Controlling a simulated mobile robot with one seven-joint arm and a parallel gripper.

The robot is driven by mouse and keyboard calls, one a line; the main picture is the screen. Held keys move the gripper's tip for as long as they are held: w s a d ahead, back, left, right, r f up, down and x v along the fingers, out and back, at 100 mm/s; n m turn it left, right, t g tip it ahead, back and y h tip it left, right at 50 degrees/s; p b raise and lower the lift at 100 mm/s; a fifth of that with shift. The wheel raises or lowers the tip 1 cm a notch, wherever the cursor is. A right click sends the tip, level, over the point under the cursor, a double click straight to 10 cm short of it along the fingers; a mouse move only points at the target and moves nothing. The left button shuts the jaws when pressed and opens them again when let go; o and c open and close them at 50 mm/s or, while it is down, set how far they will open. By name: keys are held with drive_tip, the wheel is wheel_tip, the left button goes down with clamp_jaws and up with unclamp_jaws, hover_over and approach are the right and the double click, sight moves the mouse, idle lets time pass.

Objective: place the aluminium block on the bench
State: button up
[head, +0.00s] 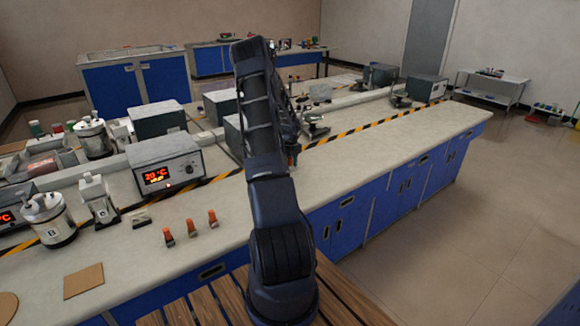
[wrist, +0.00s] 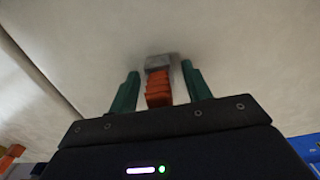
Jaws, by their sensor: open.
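In the wrist view, my gripper (wrist: 160,70) is open, with one green finger on each side of a small piece. This piece has a grey metal-looking block (wrist: 158,62) at its far end and an orange ribbed part (wrist: 158,90) nearer the palm. The grey end appears to rest against the pale bench top, with a faint shadow around it. A narrow gap shows beside the fingers. In the head view, my arm hides most of the gripper and the piece. The bench (head: 400,138) is long and pale-topped with blue cabinets.
A controller with a red display (head: 167,163), a lidded vessel (head: 48,218) and a brown square pad (head: 83,280) are also there. Yellow-black tape (head: 372,125) runs along the bench. Its right end is mostly clear.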

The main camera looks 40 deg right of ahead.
wheel_tip(320, 180, up, 10)
drive_tip(key=shift+r, duration=0.7)
drive_tip(key=shift+a+r, duration=0.2)
drive_tip(key=shift+r, duration=0.05)
drive_tip(key=s+a+r+n+t, duration=0.1)
drive_tip(key=s+a+r+n, duration=0.3)
drive_tip(key=a+r+n, duration=0.35)
drive_tip(key=s+a+r+n+t+y, duration=0.1)
drive_tip(key=s+a+r+n, duration=0.3)
drive_tip(key=a+r, duration=0.55)
drive_tip(key=s+a+r+n+t, duration=0.1)
drive_tip(key=s+a+r+n, duration=0.2)
drive_tip(key=a+r+n, duration=0.6)
drive_tip(key=s+a+n, duration=0.7)
drive_tip(key=s+a, duration=0.2)
drive_tip(key=s, duration=0.2)
drive_tip(key=s+a+n+t+h, duration=0.1)
drive_tip(key=s+a+n, duration=0.7)
drive_tip(key=s, duration=0.4)
drive_tip(key=shift+s+a+r+t, duration=0.2)
drive_tip(key=shift+s+a+t, duration=0.1)
drive_tip(key=shift+a, duration=0.3)
